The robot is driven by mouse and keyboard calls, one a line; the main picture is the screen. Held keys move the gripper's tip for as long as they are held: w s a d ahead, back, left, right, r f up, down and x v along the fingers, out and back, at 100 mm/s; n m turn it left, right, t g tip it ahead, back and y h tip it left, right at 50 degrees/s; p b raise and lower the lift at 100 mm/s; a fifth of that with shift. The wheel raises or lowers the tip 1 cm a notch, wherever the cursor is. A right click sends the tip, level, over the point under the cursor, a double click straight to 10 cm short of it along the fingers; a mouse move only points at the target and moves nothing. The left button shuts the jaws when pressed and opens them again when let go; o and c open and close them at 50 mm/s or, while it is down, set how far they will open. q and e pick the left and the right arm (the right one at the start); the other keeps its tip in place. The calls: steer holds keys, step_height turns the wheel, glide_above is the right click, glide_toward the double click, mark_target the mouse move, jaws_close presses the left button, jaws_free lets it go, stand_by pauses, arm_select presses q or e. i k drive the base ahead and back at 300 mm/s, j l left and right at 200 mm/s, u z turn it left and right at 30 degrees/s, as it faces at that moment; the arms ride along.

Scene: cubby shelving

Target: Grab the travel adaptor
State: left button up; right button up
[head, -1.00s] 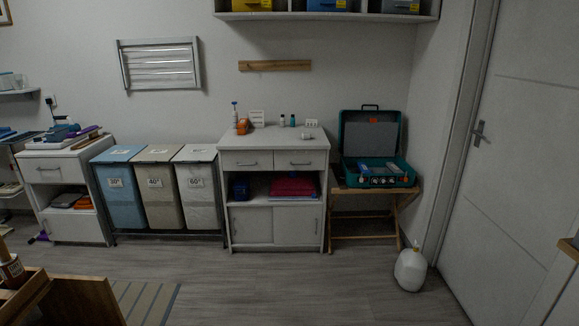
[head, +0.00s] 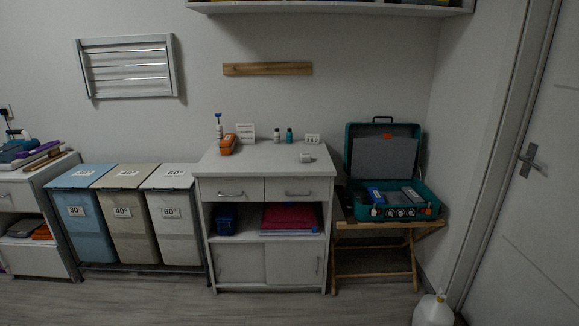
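A small white item (head: 306,158), perhaps the travel adaptor, lies on the right part of the white cabinet top (head: 255,160). It is too small for me to be sure what it is. A white piece with dark marks (head: 312,139) is behind it at the back of the top, and looks like a socket block. Neither of my grippers is in view.
An orange case (head: 228,145), a spray bottle (head: 218,127), a white card (head: 246,133) and two small bottles stand at the back of the top. An open teal case (head: 425,205) sits on a wooden stand at right. A white jug (head: 433,310) is on the floor.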

mark_target(305, 157)
steer(key=i+l, duration=0.5)
steer(key=i, duration=0.15)
steer(key=i+j, duration=0.15)
steer(key=i, duration=0.2)
steer(key=i+j+u, duration=0.15)
steer(key=i, duration=0.15)
